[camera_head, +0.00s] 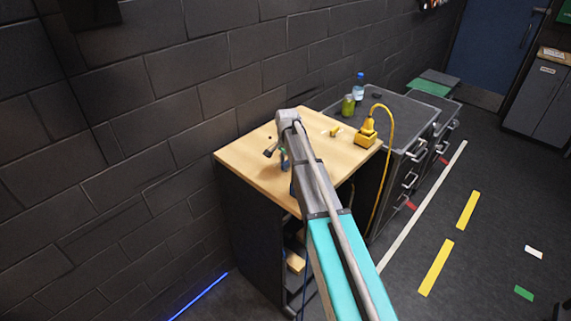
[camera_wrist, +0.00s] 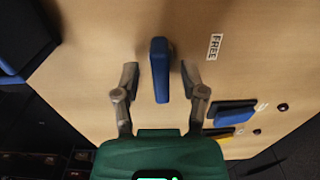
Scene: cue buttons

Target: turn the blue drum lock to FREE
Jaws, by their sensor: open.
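The blue bar of the drum lock (camera_wrist: 160,72) shows in the wrist view, standing out from a light wooden surface. It runs up and down the picture, and its far end is beside a small dark part. A white FREE label (camera_wrist: 215,47) is on the wood to its right, and the bar does not point at it. My gripper (camera_wrist: 159,80) is open, with one finger on each side of the bar. A gap shows between each finger and the bar. In the head view my arm hides much of this area.
The wooden top (camera_head: 245,158) sits on a dark cabinet against a brick wall. A yellow device (camera_head: 367,138) with a yellow cable, a green jar (camera_head: 348,105) and a bottle (camera_head: 358,87) stand to the right. A blue block (camera_wrist: 236,112) is right of my gripper in the wrist view.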

